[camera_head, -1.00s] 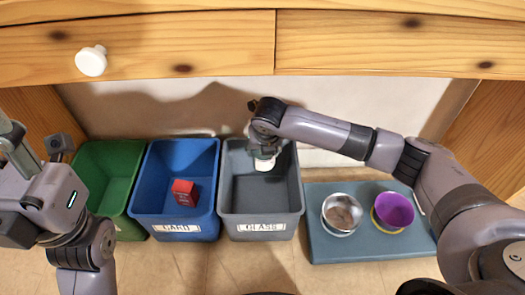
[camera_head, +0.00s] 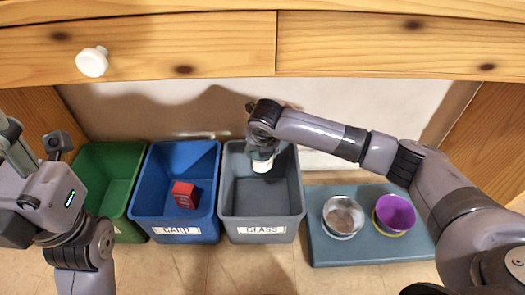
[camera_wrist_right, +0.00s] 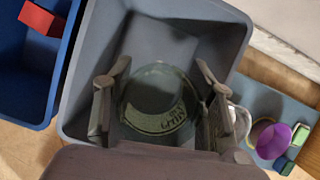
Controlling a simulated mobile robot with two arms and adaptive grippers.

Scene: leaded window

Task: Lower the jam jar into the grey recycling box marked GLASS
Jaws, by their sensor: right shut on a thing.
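The jam jar (camera_wrist_right: 158,98) is clear, greenish glass with a pale lettered label. My right gripper (camera_wrist_right: 163,103) is shut on it, one finger on each side, in the right wrist view. In the head view my right gripper (camera_head: 263,150) hangs over the back part of the grey box (camera_head: 262,210) marked GLASS, and a pale part of the jar (camera_head: 262,165) shows below it. The box looks empty inside. How far the jar is above the box floor is hard to tell. My left arm is at the left edge; its fingers cannot be made out.
A blue box (camera_head: 165,225) with a red carton (camera_head: 185,195) inside stands left of the grey box. A green box (camera_head: 95,180) is further left. On the right, a blue-grey mat (camera_head: 330,252) holds a metal bowl (camera_head: 340,232) and a purple bowl (camera_head: 397,212). A wooden drawer front (camera_head: 180,45) overhangs the back.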

